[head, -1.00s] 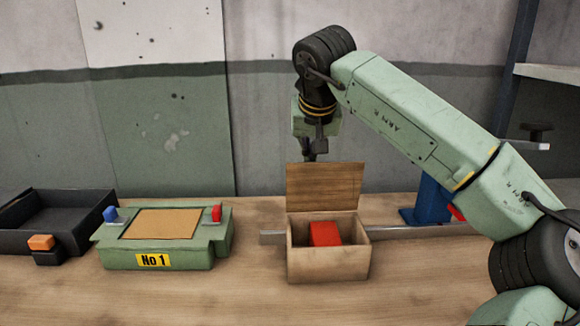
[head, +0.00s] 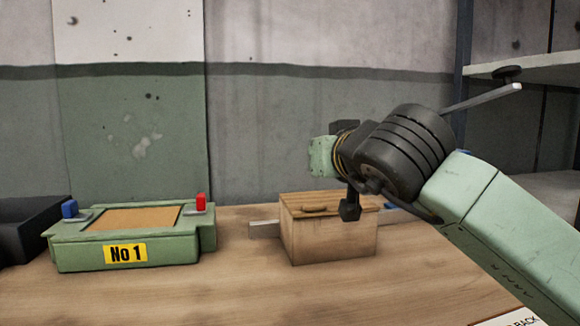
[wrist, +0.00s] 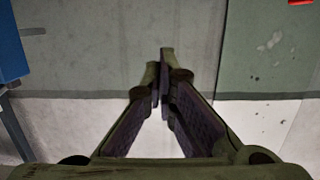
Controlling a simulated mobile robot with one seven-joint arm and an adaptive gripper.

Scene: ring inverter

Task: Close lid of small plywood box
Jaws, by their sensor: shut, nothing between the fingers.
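The small plywood box (head: 325,240) stands on the workbench, right of centre in the head view. Its lid (head: 300,200) lies flat across the top, closed as far as I can see, with a small wooden handle on its front part. The inside is hidden. My gripper (head: 350,212) points down at the front right of the lid, overlapping it in the head view. I cannot tell whether it touches. In the wrist view my gripper (wrist: 162,62) is shut, with its fingertips together and nothing between them.
A green fixture (head: 125,250) marked "No 1", with blue and red clamps, stands left of the box. A dark tray (head: 28,235) is at the far left. A metal bar (head: 264,229) runs behind the box. Bare workbench (head: 200,298) lies in front.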

